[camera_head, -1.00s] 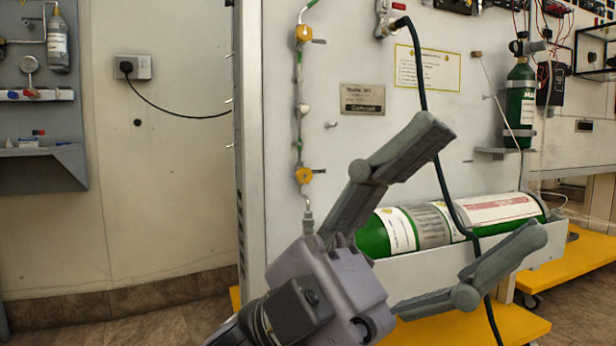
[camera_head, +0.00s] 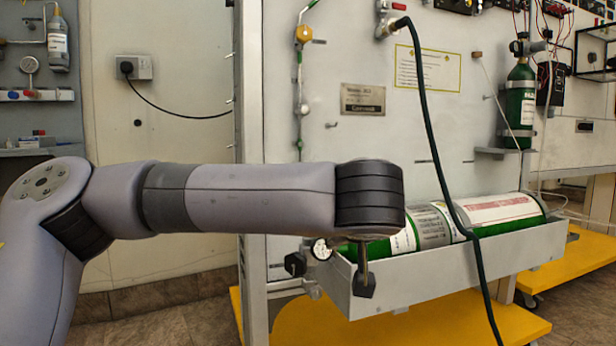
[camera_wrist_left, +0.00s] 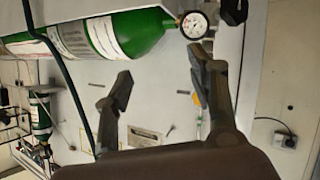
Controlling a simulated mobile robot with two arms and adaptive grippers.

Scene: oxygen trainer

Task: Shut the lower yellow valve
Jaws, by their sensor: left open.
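The lower yellow valve (camera_wrist_left: 197,92) shows in the left wrist view as a small yellow patch, partly hidden behind the right-hand finger. Its handle position cannot be made out. In the head view my left arm covers it. My left gripper (camera_wrist_left: 160,90) is open and empty, with one finger close to the valve in the picture; contact cannot be told. In the head view the gripper is mostly hidden behind my arm. The upper yellow valve (camera_head: 303,33) sits on the thin vertical pipe high on the panel. My right gripper is not in view.
A green cylinder (camera_head: 400,239) lies in a grey tray (camera_head: 450,266), with a gauge (camera_head: 321,250) at its left end. A dark hose (camera_head: 432,140) hangs in front of the panel. A yellow base (camera_head: 470,325) stands below. A wall socket (camera_head: 133,67) is at left.

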